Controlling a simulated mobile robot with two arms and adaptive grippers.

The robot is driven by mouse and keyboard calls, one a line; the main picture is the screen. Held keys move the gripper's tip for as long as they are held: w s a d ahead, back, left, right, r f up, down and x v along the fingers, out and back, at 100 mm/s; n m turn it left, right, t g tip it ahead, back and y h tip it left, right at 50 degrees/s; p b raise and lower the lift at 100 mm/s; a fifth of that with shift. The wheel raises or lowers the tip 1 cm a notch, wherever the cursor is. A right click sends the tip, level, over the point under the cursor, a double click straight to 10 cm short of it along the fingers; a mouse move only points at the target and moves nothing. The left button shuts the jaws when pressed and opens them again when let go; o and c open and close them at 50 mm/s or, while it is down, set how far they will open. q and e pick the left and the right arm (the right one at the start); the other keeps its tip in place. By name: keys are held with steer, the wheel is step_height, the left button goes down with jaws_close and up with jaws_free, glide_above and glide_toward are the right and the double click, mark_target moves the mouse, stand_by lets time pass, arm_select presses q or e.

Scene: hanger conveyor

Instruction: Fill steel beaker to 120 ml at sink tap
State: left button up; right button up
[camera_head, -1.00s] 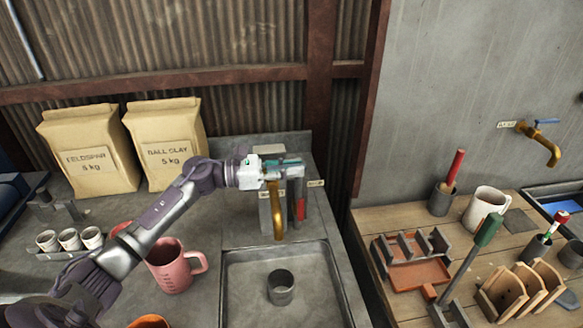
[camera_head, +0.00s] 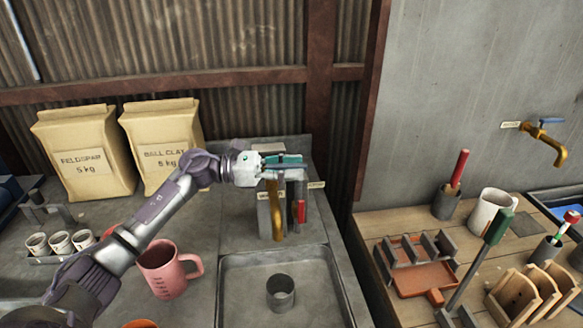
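The steel beaker (camera_head: 280,293), a small grey metal cup, stands upright in the grey sink (camera_head: 240,302) with its open top up. The brass sink tap (camera_head: 276,214) points down behind and above the beaker, a little to its left. No water stream shows below the spout. My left gripper (camera_head: 302,165) is at the top of this tap, pointing right, beside a teal part. It covers the tap's upper part, so I cannot tell whether it touches the handle or how far its fingers are apart. My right gripper is not in view.
A pink measuring jug (camera_head: 168,271) stands left of the sink, under my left arm. A red-and-grey upright item (camera_head: 300,210) is right of the tap. Two paper bags (camera_head: 84,155) stand behind left. A wooden bench (camera_head: 395,226) with tools and a mug is right.

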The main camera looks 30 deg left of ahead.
arm_select(q)
steer(key=shift+s+a+f, duration=0.1)
steer(key=shift+s+a, duration=0.1)
steer(key=shift+a, duration=0.3)
steer(key=v, duration=1.1)
